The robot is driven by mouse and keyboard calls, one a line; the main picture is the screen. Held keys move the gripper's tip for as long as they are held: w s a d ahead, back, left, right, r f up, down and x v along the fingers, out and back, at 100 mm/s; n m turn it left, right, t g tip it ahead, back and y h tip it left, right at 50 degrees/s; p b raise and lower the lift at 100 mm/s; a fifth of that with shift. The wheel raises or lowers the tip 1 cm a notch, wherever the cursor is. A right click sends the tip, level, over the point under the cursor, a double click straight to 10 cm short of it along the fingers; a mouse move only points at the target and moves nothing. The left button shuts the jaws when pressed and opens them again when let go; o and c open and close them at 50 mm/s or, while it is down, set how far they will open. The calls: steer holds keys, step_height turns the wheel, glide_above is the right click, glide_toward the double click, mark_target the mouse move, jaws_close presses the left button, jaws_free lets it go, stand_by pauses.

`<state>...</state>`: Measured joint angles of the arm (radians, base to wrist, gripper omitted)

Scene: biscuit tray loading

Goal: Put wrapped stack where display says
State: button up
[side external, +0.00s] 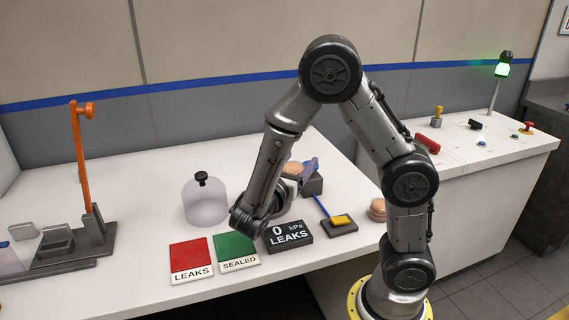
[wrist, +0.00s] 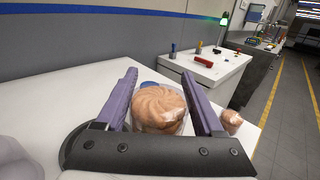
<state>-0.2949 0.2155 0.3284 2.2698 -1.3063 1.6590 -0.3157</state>
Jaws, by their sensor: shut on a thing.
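My gripper (wrist: 167,85) is shut on a wrapped stack (wrist: 160,110) of round, swirled biscuits in clear film. In the side view the held stack (side external: 292,167) shows partly behind my wrist, above the table; its underside is hidden. A dark display (side external: 289,237) reads "0 kPa LEAKS". To its left lie a green pad (side external: 235,246) marked "SEALED" and, further left, a red pad (side external: 190,254) marked "LEAKS". Both pads look empty. A second stack (side external: 377,210) stands right of the display, partly behind my arm; it also shows in the wrist view (wrist: 231,121).
A clear dome (side external: 205,203) with a black knob stands behind the pads. A dark base with a yellow block (side external: 341,220) and a dark block (side external: 313,185) are near the gripper. An orange post (side external: 83,160) stands left. A side counter (side external: 470,150) holds small items and a green lamp (side external: 502,69).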

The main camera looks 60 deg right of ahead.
steer(key=shift+s+a+r, duration=0.35)
steer(key=shift+s+a, duration=0.05)
steer(key=shift+s, duration=0.3)
steer(key=shift+w, duration=0.15)
steer(key=w+a+n+t+y, duration=0.3)
steer(key=a+n+t, duration=0.2)
steer(key=a+t, duration=0.3)
steer(key=w+a+n+t+y, duration=0.4)
steer(key=a+n+t, duration=0.15)
steer(key=a, duration=0.35)
glide_above(187, 246)
steer(key=shift+m, duration=0.25)
steer(key=f, duration=1)
steer(key=shift+s, duration=0.2)
steer(key=shift+w+f, duration=0.25)
steer(key=shift+f, duration=1.5)
steer(key=shift+f, duration=0.3)
